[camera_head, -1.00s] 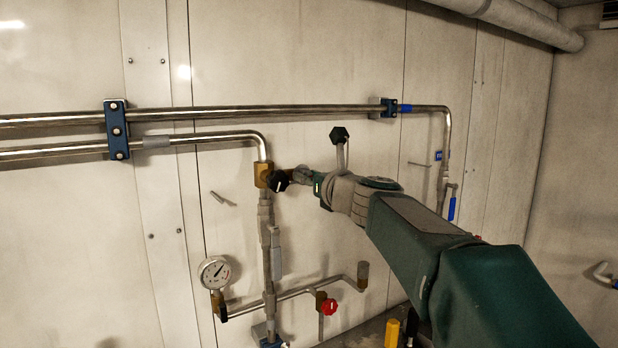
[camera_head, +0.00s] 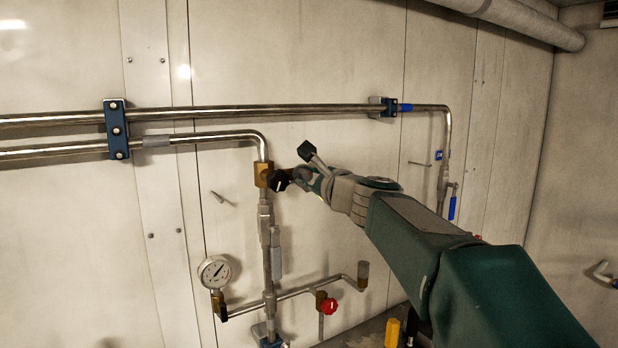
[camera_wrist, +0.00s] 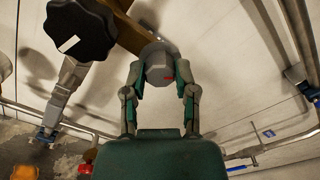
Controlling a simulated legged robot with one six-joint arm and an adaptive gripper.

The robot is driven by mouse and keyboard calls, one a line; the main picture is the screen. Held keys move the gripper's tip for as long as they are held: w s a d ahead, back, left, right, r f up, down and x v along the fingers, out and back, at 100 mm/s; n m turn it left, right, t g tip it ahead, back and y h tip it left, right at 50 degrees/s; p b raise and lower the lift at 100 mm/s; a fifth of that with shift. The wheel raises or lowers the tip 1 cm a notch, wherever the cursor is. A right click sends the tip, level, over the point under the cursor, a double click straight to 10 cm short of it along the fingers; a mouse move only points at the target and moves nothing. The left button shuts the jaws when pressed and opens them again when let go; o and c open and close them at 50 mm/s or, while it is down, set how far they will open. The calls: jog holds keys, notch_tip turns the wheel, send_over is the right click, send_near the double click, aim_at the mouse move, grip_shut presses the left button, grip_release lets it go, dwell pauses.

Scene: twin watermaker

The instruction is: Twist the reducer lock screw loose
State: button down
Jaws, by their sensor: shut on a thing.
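The reducer lock screw (camera_wrist: 158,66) is a grey round head with a small red mark, on the brass reducer body (camera_wrist: 128,38) in the wrist view. My gripper (camera_wrist: 160,76) has one green finger on each side of the head and is shut on it. In the head view the brass body (camera_head: 263,174) sits below the pipe elbow. My gripper (camera_head: 304,178) reaches it from the right, and the screw is mostly hidden there.
A black lobed knob (camera_wrist: 80,30) with a white mark sits close left of my gripper; it also shows in the head view (camera_head: 278,181). Below are a pressure gauge (camera_head: 214,271) and a red valve knob (camera_head: 329,306). Steel pipes (camera_head: 260,112) run along the wall above.

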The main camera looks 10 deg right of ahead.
jog(key=n, duration=0.5)
jog(key=shift+a+f, duration=0.1)
jog(key=shift+f, duration=0.05)
jog(key=shift+f+n, duration=0.15)
jog(key=shift+n, duration=1.95)
jog(key=shift+f, duration=0.1)
jog(key=shift+c, duration=2)
grip_release()
jog(key=shift+a, duration=0.1)
jog(key=shift+r, duration=0.2)
